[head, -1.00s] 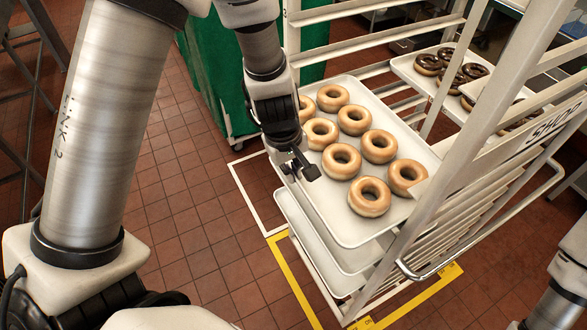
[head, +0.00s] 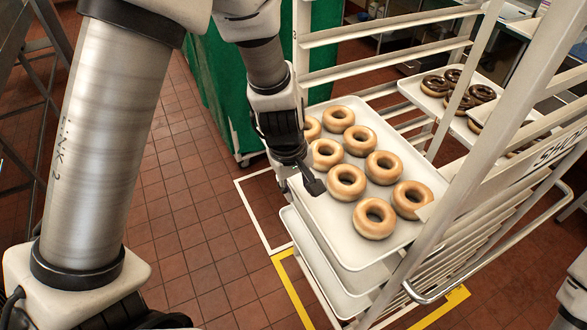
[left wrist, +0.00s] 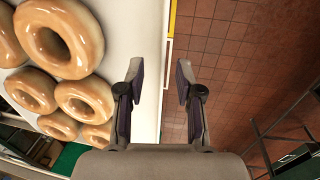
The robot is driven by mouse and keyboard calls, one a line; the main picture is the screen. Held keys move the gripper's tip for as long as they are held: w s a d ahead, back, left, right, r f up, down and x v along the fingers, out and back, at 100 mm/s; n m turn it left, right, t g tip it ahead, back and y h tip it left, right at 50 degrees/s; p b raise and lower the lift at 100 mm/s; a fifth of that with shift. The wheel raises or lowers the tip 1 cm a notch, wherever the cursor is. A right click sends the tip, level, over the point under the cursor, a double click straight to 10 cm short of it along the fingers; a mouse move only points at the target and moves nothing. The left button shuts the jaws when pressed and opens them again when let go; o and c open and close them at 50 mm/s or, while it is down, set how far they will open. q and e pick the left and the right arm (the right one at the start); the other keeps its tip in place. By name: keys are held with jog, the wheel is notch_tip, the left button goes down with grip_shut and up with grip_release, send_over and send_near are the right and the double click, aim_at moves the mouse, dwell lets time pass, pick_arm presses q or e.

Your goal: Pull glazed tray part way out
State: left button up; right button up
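The glazed tray (head: 337,228) is a white sheet tray with several shiny tan ring doughnuts, resting in the white rack. Its long near edge faces my left arm. My left gripper (head: 312,182) is at that edge, near the middle of it. In the left wrist view the gripper (left wrist: 161,75) is open, with a clear gap between its fingers. The tray (left wrist: 140,25) edge runs through this gap, one finger on the tray's side and the other over the floor side. Whether the fingers touch the tray cannot be told. My right gripper is out of view.
Pale trays (head: 325,275) sit lower in the rack (head: 480,160). A tray of chocolate doughnuts (head: 418,92) stands behind at the right. A green covered cart (head: 235,85) is at the back left. The tiled floor (head: 205,235) left of the rack is clear.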

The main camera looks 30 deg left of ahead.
pick_arm(q)
notch_tip(320, 180, up, 10)
jog(key=s+a, duration=0.1)
jog(key=shift+s, duration=0.15)
jog(key=s+a+f+m+g+b, duration=0.15)
jog(key=s+f+b, duration=0.25)
jog(key=s+f, duration=0.75)
jog(key=s+f+m+g+y+b, duration=0.1)
jog(key=s+f+m+g+b, duration=0.25)
jog(key=f, duration=1.45)
jog(key=s+a+f+m+g+b, duration=0.1)
jog(key=s+f+b, duration=0.4)
jog(key=s+f, duration=0.75)
jog(key=w+f+m+t, duration=0.3)
jog(key=w+m+t, duration=0.1)
jog(key=w, duration=0.5)
jog(key=shift+w+d+m+t+p, duration=0.2)
jog(key=shift+m+t+p, duration=0.1)
jog(key=shift+m+p, duration=0.15)
